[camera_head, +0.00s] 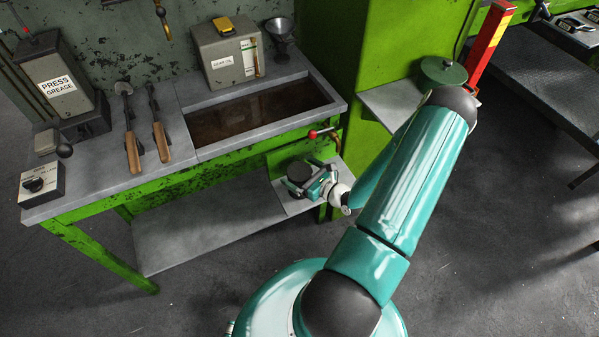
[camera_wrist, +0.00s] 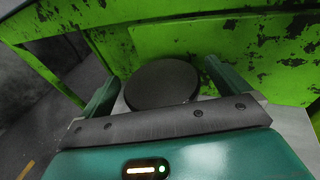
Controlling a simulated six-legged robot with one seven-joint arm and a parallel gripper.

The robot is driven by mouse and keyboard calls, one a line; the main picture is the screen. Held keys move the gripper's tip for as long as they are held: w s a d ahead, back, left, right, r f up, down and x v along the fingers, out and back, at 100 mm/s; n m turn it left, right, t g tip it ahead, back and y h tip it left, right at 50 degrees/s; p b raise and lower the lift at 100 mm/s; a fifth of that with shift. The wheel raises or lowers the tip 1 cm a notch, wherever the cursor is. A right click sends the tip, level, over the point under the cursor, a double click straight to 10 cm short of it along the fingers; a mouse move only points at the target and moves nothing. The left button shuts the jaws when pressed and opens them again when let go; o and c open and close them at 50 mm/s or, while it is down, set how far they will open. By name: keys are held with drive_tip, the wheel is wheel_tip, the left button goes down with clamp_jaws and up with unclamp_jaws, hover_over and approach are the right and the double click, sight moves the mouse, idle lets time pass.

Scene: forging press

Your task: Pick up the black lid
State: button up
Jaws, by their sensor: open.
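The black lid (camera_head: 299,171) is a flat dark disc on a small grey shelf (camera_head: 284,197) at the lower right of the green bench. In the wrist view the lid (camera_wrist: 162,84) lies centred ahead of the palm, between the two green fingers. My gripper (camera_head: 303,174) is open around the lid, with one finger on each side. In the wrist view my gripper (camera_wrist: 160,86) shows gaps between both fingers and the rim. The lid's near edge is close to the grey palm plate; I cannot tell whether they touch.
A green panel (camera_wrist: 205,45) stands close behind the lid. A lever with a red knob (camera_head: 313,134) juts out above my gripper. The bench's oil-filled basin (camera_head: 250,112) is above and left. A wide lower shelf (camera_head: 200,235) is empty.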

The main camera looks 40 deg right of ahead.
drive_tip(key=shift+w, duration=0.25)
drive_tip(key=c, duration=1)
